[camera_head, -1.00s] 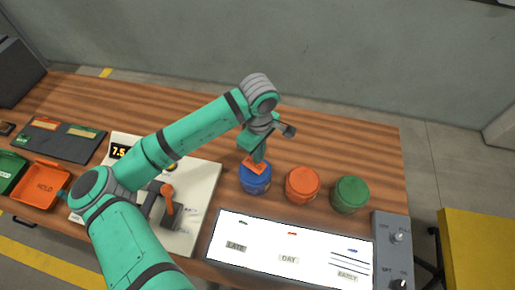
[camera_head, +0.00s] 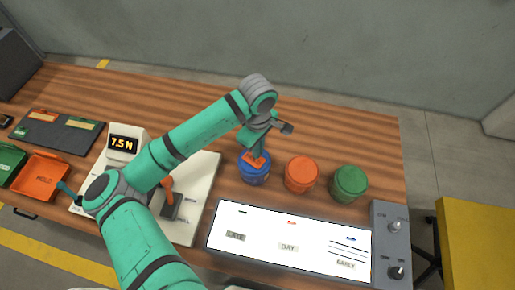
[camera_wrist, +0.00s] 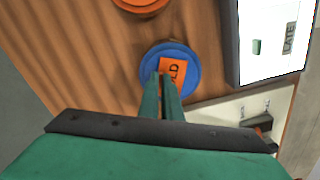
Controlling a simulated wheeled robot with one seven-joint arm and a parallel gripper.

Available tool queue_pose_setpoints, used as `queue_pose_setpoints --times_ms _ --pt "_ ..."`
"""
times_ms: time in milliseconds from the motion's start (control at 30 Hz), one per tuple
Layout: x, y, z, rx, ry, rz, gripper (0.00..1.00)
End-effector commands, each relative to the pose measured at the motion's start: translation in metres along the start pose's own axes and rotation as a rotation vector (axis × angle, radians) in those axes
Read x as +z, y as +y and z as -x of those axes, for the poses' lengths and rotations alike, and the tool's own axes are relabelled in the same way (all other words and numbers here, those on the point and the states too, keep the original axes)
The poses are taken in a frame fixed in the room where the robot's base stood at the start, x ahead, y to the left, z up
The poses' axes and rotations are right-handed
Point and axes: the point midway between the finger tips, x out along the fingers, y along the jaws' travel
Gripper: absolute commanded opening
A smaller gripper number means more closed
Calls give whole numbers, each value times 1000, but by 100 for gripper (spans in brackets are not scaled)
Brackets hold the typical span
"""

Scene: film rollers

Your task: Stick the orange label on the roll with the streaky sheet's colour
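The orange label (camera_wrist: 176,70), with dark lettering, is at my fingertips against the top of the blue roll (camera_head: 254,177). It also shows in the head view (camera_head: 257,162). My gripper (camera_wrist: 165,82) points down over the blue roll, its fingers close together on the label's edge. The lit panel (camera_head: 222,207) bears sheets marked LATE, DAY and EARLY. The EARLY sheet (camera_head: 350,252) has dark streaks and a blue mark. The DAY sheet has an orange mark. The orange roll (camera_head: 301,175) and the green roll (camera_head: 349,184) stand to the right.
A pale device with a 7.5 N display (camera_head: 122,144) and an orange-handled lever stands left of the panel, partly behind my arm. An orange HOLD tray (camera_head: 40,180) and a dark label board (camera_head: 62,133) are at left. A knob box (camera_head: 391,245) stands at the panel's right.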

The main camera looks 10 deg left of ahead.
Motion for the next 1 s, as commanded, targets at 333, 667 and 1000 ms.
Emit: queue_pose_setpoints --times_ms 333,667,1000 --pt "2 1 0 1 -1 -2 0" --pt "7 4 0 0 -2 -10 0" --pt "6 3 -2 1 -1 1 0"
